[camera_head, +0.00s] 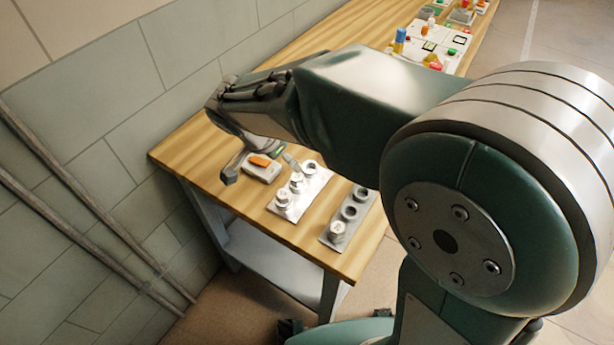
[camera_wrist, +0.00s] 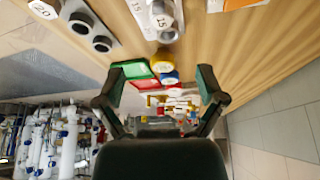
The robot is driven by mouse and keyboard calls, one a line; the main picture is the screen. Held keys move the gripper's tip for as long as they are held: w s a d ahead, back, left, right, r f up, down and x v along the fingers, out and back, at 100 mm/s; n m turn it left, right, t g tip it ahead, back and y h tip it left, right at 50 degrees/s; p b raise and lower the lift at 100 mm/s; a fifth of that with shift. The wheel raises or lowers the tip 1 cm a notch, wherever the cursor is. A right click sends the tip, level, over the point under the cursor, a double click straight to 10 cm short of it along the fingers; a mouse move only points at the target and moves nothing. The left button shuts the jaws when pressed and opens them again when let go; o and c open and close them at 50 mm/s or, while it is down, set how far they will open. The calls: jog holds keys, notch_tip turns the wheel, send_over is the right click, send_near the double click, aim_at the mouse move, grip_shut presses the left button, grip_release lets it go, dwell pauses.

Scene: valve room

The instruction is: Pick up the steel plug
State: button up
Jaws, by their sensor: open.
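Several pale metal cylinders stand on a white plate (camera_head: 318,186) on the wooden bench; the nearest (camera_head: 283,201) is at its front end. Another pale cylinder (camera_head: 337,230) sits at the front of a grey plate (camera_head: 328,238) with dark round sockets. I cannot tell which one is the steel plug. In the wrist view, cylinders marked 15 (camera_wrist: 163,17) and 20 (camera_wrist: 43,8) show at the top edge. My gripper (camera_head: 258,165) is open and empty, above the bench left of the white plate. Its spread fingers also show in the wrist view (camera_wrist: 160,84).
Farther along the bench (camera_head: 300,50) are coloured items and a white board (camera_head: 432,48). A tiled wall with pipes (camera_head: 90,205) is at left. Bare wood lies around the plates.

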aim_at(297, 177)
jog(key=x, duration=0.2)
jog(key=a+x, duration=0.1)
jog(key=x, duration=0.2)
jog(key=shift+f, duration=0.3)
jog(key=x, duration=0.5)
jog(key=shift+d, duration=0.35)
jog(key=shift+s+a, duration=0.1)
jog(key=shift+a, duration=0.1)
jog(key=shift+a, duration=0.1)
jog(key=c, duration=0.3)
grip_shut()
